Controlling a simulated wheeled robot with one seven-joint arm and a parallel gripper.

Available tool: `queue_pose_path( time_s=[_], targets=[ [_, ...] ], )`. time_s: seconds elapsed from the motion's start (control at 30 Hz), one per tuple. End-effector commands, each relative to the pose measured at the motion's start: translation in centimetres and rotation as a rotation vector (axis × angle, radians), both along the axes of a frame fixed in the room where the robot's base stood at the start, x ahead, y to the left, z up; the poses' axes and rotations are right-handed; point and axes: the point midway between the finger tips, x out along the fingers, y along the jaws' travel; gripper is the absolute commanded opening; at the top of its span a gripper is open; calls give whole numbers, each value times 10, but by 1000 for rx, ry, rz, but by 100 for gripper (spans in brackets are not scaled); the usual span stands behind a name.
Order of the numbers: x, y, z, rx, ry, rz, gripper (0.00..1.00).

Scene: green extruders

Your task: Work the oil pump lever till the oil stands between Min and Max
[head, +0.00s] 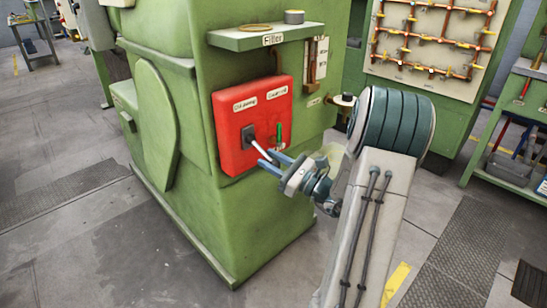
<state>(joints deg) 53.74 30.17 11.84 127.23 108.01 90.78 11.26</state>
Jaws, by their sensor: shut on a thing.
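The red box (232,115) is fixed to the side of the green machine and carries two white labels; the left one seems to read Oil pump. Below that label, a pale lever (259,147) slants down and right out of a dark slot (249,135). My gripper (268,161) is shut on the lever's outer end, in front of the box's lower part. The oil gauge (316,62) is a pale plate with a brown tube, up and right of the box. Its marks and oil level are too small to read.
A short green handle (279,133) stands on the same box, close right of the lever. A shelf labelled Filter (235,40) juts out above the box. A pipe fitting (345,101) sticks out at right, near my arm. The floor in front is clear.

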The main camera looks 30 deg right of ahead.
Motion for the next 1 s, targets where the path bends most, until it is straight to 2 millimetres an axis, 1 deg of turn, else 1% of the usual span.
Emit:
queue_pose_path(
  time_s=[0.03, 0.1, 0.57, 0.6, 0.67, 1.0],
  targets=[
    [0, 4, -5, 1, 12, 11, 0],
    [1, 5, -6, 1, 11, 13, 0],
    [2, 6, -7, 1, 9, 15, 0],
    [2, 6, -7, 1, 9, 15, 33],
    [2, 6, -6, 1, 8, 15, 50],
    [-1, -2, -4, -1, 3, -1, 50]
  ],
)
